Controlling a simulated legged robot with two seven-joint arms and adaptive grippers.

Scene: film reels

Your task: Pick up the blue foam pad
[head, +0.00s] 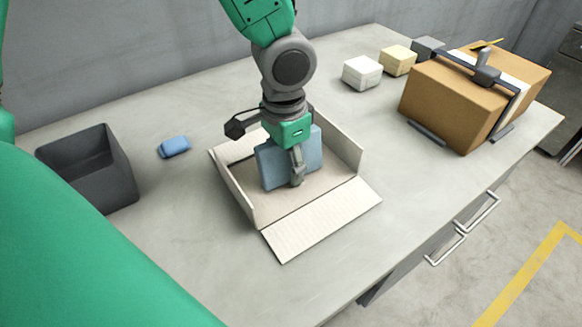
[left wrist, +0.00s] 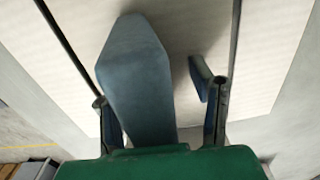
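The blue foam pad (head: 274,166) stands on edge inside an open cardboard box (head: 236,194). My left gripper (head: 295,167) reaches down into the box from above, with one finger in front of the pad and the other hidden behind it. In the left wrist view the pad (left wrist: 140,80) lies between the two fingers. It is close to the left finger, perhaps touching it, and a clear gap separates it from the right finger. The left gripper is open around the pad. My right gripper is not in view.
A dark grey bin (head: 120,178) and a small blue block (head: 174,147) are left of the box. A white block (head: 362,74), a cream block (head: 398,60) and a closed brown carton (head: 447,104) stand at the back right. The box's flap (head: 322,217) lies toward the table's front edge.

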